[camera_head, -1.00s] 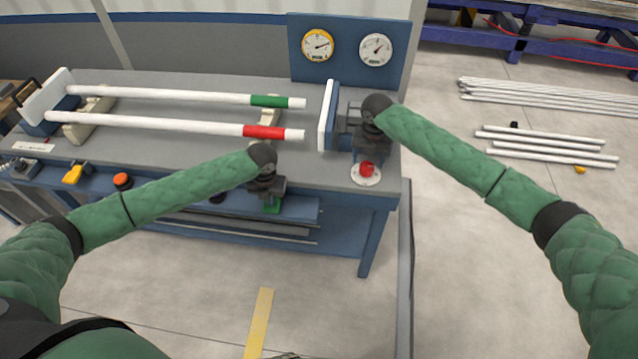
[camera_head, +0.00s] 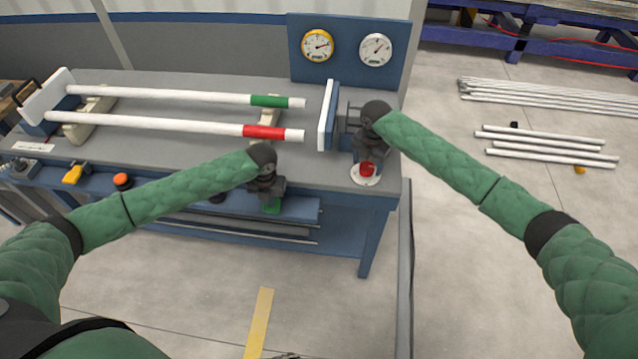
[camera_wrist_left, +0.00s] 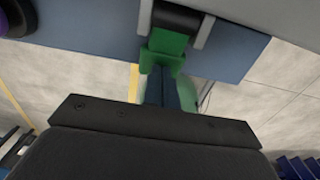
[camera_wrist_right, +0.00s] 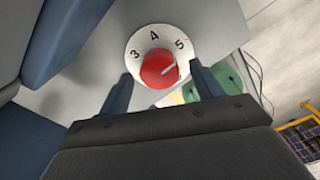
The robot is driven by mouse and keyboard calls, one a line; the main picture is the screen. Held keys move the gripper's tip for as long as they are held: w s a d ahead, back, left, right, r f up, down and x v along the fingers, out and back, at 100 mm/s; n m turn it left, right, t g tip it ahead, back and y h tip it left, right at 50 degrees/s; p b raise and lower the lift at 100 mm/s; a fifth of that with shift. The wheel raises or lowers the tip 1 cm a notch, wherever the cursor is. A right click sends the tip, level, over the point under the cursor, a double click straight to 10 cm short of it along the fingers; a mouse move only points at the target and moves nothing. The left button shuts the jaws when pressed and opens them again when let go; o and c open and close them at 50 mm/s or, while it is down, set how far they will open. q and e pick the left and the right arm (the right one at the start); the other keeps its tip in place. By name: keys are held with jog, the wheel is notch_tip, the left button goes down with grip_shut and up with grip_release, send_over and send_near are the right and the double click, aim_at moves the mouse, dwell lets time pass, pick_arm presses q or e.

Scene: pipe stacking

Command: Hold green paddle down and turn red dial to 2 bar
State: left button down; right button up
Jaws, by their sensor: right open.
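The green paddle (camera_head: 272,208) hangs at the bench's front edge and shows larger in the left wrist view (camera_wrist_left: 167,42). My left gripper (camera_wrist_left: 166,72) is at the paddle; its two blue fingers are close together, their tips touching or nearly touching it. The red dial (camera_head: 367,169) sits on a round white plate at the bench's front right corner.
A yellow-rimmed gauge (camera_head: 317,45) and a white gauge (camera_head: 375,49) are on the blue back panel; their readings are too small to tell. Two white pipes, one with a green band (camera_head: 270,101) and one with a red band (camera_head: 264,132), lie left of a white end plate (camera_head: 327,118).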

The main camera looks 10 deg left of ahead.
aim_at(367, 166)
jog(key=shift+f, duration=1.55)
